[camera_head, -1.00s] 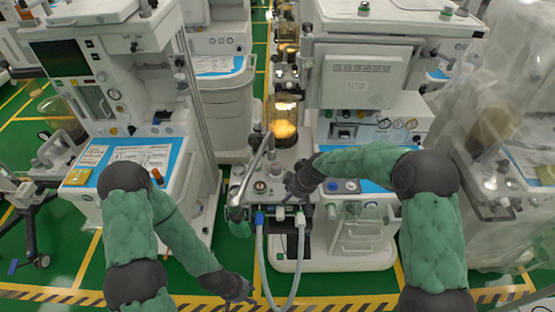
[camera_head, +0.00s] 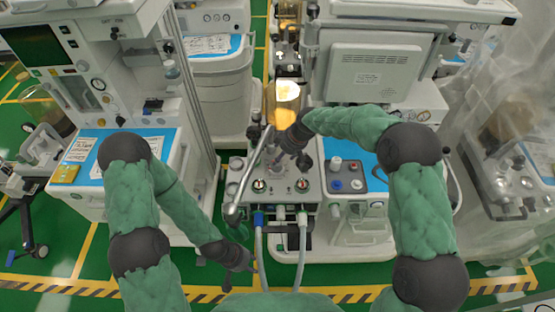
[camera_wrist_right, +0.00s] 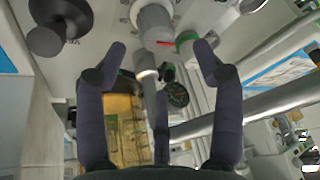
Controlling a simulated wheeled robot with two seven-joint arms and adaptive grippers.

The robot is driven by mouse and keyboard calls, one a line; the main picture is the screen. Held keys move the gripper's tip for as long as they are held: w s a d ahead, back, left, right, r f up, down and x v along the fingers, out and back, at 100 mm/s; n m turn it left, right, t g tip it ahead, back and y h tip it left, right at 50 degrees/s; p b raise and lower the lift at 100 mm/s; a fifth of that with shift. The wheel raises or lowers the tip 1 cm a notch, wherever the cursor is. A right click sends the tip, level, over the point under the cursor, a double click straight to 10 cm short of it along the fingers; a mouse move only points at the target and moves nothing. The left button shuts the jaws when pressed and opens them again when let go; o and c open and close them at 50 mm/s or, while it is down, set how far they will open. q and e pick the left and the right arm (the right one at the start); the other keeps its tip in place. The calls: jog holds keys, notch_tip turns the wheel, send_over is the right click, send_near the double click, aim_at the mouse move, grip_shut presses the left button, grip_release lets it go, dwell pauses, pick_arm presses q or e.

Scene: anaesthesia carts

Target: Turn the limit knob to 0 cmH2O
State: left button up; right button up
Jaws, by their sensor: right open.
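A grey-white knob (camera_wrist_right: 155,22), which looks like the limit knob, stands on a panel with printed marks around it in the right wrist view, ahead of my right gripper. My right gripper (camera_wrist_right: 160,62) is open, its fingers spread below the knob with nothing held between them. In the head view my right gripper (camera_head: 287,145) hangs over the middle of the central anaesthesia machine and covers part of it; I cannot make out the limit knob there. My left gripper (camera_head: 242,260) is low in front of the machine, apart from it; its fingers are too small to read.
An amber-lit cylinder (camera_head: 283,100) stands behind my right gripper. A silver tube (camera_head: 245,180) runs along the machine's left side. Two pale hoses hang at its front. A blue-and-red connector tray (camera_head: 345,178) lies right. Another cart (camera_head: 170,150) stands left, a plastic-covered one right.

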aim_at(277, 165)
jog(key=x, duration=0.6)
jog(key=shift+b, duration=0.35)
jog(key=c, duration=1.1)
jog(key=shift+o, duration=0.2)
